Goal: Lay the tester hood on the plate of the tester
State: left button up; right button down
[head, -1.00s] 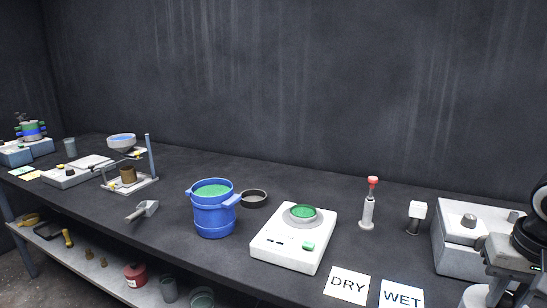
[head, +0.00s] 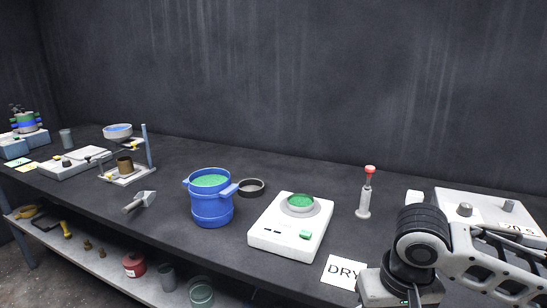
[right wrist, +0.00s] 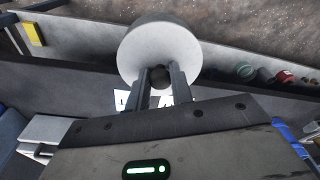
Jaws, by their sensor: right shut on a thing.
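A pale grey round disc with a dark knob, seemingly the tester hood (right wrist: 160,38), fills the top middle of the right wrist view. My right gripper (right wrist: 158,80) is shut on its knob. The hood does not show in the head view. What looks like the tester (head: 287,238) is a white box on the bench in the head view. Its round plate (head: 316,209) bears a small dish of green grains (head: 300,200). My right arm is to the right of the tester, apart from it. My left gripper is not in view.
A blue bucket of green grains (head: 212,206) and a dark ring (head: 251,187) stand left of the tester. A red-topped tool (head: 366,192) stands to its right. A DRY card (head: 341,271) lies in front. A grey box with knobs (head: 485,204) is behind my arm.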

jog(key=shift+w+a+r+n, duration=0.15)
jog(key=shift+a+r+n, duration=0.1)
jog(key=shift+a, duration=0.25)
jog(key=shift+w+a+r+n, duration=0.1)
jog(key=shift+a+r+n, duration=0.1)
jog(key=shift+a, duration=0.25)
jog(key=shift+a+f+b, duration=0.25)
jog(key=shift+f+b, duration=0.25)
jog(key=shift+b, duration=0.05)
pick_arm(q)
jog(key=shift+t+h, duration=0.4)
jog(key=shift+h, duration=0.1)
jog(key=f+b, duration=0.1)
jog(key=b, duration=0.2)
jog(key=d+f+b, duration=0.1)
jog(key=b, duration=0.1)
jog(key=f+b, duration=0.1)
jog(key=b, duration=0.2)
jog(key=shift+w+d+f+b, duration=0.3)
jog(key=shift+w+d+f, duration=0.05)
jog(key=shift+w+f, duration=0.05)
pick_arm(e)
notch_tip(320, 180, down, 9)
jog(key=shift+r, duration=0.15)
jog(key=shift+d, duration=0.15)
